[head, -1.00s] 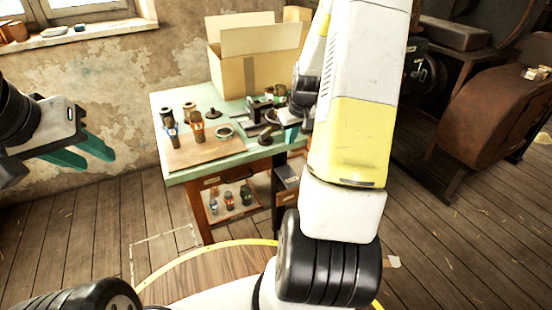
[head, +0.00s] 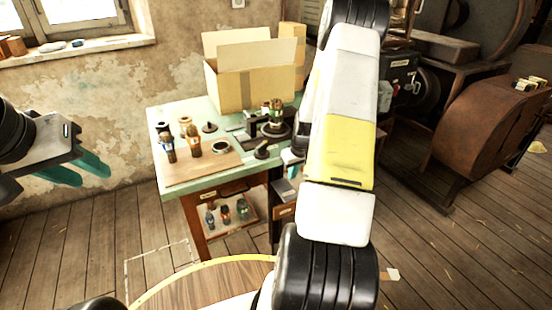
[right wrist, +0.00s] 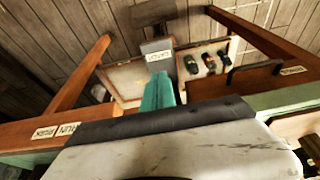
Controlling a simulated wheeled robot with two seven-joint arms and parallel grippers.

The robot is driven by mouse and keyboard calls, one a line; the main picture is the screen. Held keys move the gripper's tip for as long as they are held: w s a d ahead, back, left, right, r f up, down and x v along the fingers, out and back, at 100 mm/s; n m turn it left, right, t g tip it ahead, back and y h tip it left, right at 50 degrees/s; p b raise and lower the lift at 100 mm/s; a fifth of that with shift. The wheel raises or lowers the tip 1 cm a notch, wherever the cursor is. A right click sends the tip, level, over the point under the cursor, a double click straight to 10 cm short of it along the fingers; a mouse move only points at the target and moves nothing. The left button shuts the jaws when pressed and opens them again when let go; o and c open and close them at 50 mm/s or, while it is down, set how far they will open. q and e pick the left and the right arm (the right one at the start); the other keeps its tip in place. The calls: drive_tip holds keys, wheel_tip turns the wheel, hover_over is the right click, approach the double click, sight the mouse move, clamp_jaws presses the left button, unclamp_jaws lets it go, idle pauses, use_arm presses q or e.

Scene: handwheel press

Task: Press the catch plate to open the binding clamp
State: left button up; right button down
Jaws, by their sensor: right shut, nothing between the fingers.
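In the right wrist view a grey plate with a white label (right wrist: 156,48) shows just beyond my right fingertips; the label is too small to read surely. It seems to be the catch plate, and also shows below the bench edge in the head view (head: 284,189). My right gripper (right wrist: 158,88) is shut and empty, pointing at the plate; contact cannot be told. In the head view only a bit of its teal fingers (head: 291,157) shows beside my arm. My left gripper (head: 80,172) is open and empty, left of the bench. I cannot surely pick out the binding clamp.
The green-topped workbench (head: 160,108) carries a cardboard box (head: 240,85), a brown board (head: 205,170), spools and a round black-based fixture (head: 275,127). A lower shelf holds several small bottles (head: 226,212). A rusty machine (head: 485,135) stands right. Floor is free left of the bench.

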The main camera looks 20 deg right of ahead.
sight(289, 194)
drive_tip(key=x, duration=0.8)
drive_tip(key=shift+s+f, duration=0.1)
drive_tip(key=shift+s, duration=0.25)
drive_tip(key=shift+f, duration=0.65)
drive_tip(key=shift+s+f, duration=0.1)
drive_tip(key=shift+f, duration=1.4)
drive_tip(key=shift+r, duration=0.25)
drive_tip(key=w+v, duration=0.1)
drive_tip(key=v, duration=1.2)
drive_tip(key=shift+r, duration=0.5)
